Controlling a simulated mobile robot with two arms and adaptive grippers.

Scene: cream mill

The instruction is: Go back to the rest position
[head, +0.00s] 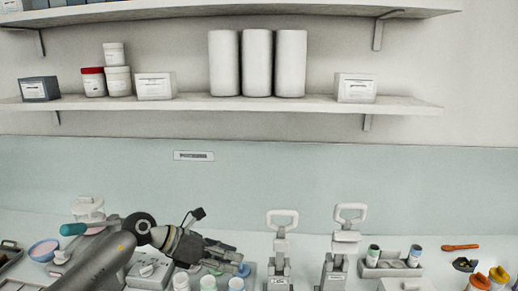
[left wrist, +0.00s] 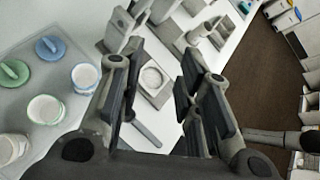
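My left gripper (head: 222,254) reaches in from the left in the head view, above the worktop beside small white jars (head: 208,283). In the left wrist view its two dark fingers (left wrist: 150,88) stand well apart, and I see nothing held between them. Through the gap shows a grey press base with a round dish (left wrist: 152,79), beyond the fingers. My right gripper is in neither view.
Two lever presses (head: 280,248) (head: 342,247) stand right of my left gripper. A rack (head: 392,270) with small bottles is farther right. A tray (left wrist: 68,128) holds open jars and lids. Shelves (head: 220,103) run along the wall above.

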